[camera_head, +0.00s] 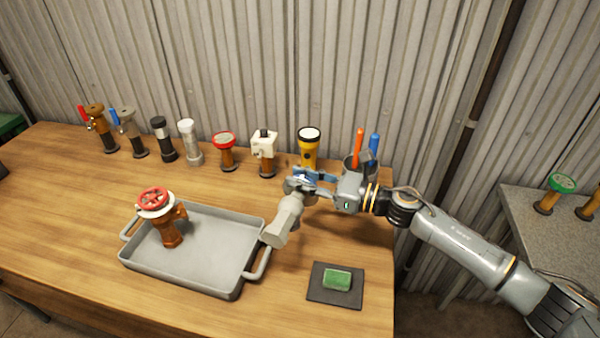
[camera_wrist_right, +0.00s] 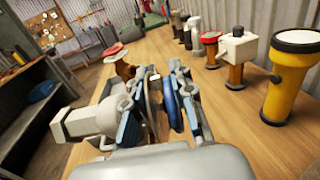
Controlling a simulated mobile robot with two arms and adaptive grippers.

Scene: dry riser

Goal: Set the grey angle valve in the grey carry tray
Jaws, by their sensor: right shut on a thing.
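The grey angle valve (camera_head: 284,222) is in my right gripper (camera_head: 308,184), held tilted with its pale grey body pointing down and left, near the tray's right handle. In the right wrist view the valve's body (camera_wrist_right: 88,122) sticks out to the left of the right gripper (camera_wrist_right: 160,105), and a dark blue part shows between the fingers. The grey carry tray (camera_head: 222,262) lies on the table to the left of the gripper. A copper-coloured valve with a red handwheel (camera_head: 168,228) stands in the tray's left part. My left gripper is not in view.
A yellow torch (camera_head: 308,148), a white boxy fitting (camera_head: 264,146) and several other fittings stand in a row along the back. A cup (camera_head: 352,168) holds orange and blue tools. A green sponge (camera_head: 337,279) lies on a dark mat at front right. The tray's right part is free.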

